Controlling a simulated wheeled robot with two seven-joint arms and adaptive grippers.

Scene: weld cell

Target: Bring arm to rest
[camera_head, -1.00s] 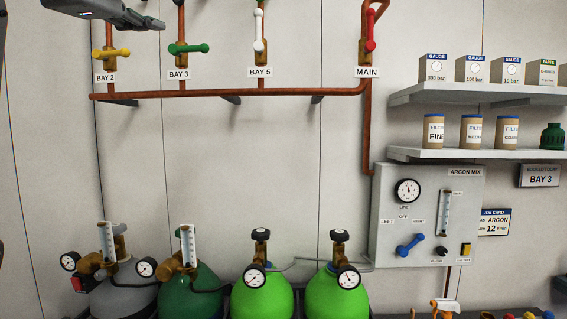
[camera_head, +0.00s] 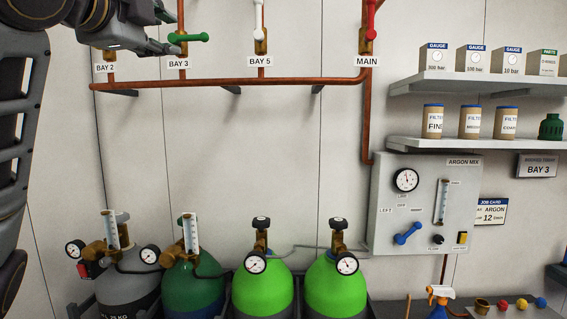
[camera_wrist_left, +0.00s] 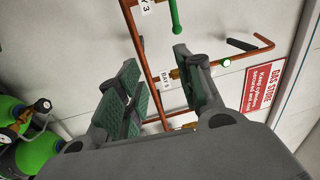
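My left gripper (camera_head: 168,44) is at the upper left of the head view, in front of the pipework near the green BAY 3 valve handle (camera_head: 190,37). In the left wrist view its two fingers (camera_wrist_left: 155,60) are spread apart with nothing between them. The green handle (camera_wrist_left: 175,15) shows beyond the fingertips; I cannot tell from these views if they touch. My left arm (camera_head: 22,110) fills the left edge of the head view and the BAY 2 valve is hidden behind the gripper. My right gripper is not in view.
A copper pipe (camera_head: 235,83) runs along the wall, with white BAY 5 (camera_head: 259,18) and red MAIN (camera_head: 370,15) handles above. Gas cylinders (camera_head: 262,290) stand below. An ARGON MIX panel (camera_head: 425,235), shelves (camera_head: 470,143) and a bench (camera_head: 395,308) are right. Bare wall lies between pipe and cylinders.

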